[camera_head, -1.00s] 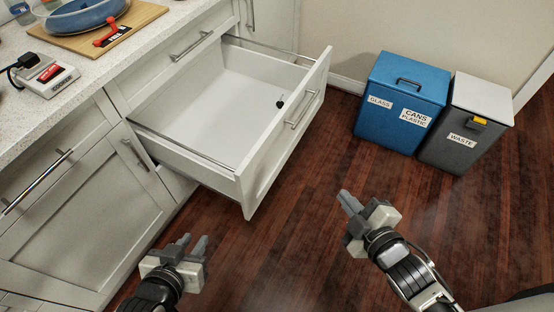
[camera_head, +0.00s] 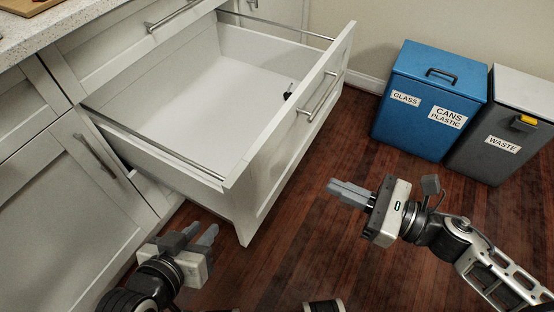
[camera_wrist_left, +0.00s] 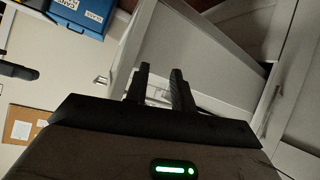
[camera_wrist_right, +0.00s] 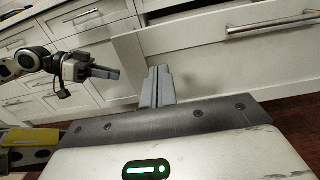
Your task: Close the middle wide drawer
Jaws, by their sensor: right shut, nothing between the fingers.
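The wide white drawer (camera_head: 265,180) stands pulled far out of the cabinet, its front panel facing right with a metal bar handle (camera_head: 320,97). A small dark object (camera_head: 288,92) shows inside near the front panel. My right gripper (camera_head: 330,188) is shut and empty, right of the drawer front, pointing left toward it with a gap between. In the right wrist view a drawer front with a bar handle (camera_wrist_right: 272,26) is ahead. My left gripper (camera_head: 195,240) is low, left of the drawer's near lower corner, its fingers apart and empty; they also show in the left wrist view (camera_wrist_left: 162,80).
A blue recycling bin (camera_head: 425,105) and a grey waste bin (camera_head: 505,130) stand against the wall at right. Closed cabinets (camera_head: 75,190) and the counter (camera_head: 60,25) are at left. Dark wood floor (camera_head: 300,245) is clear before the drawer.

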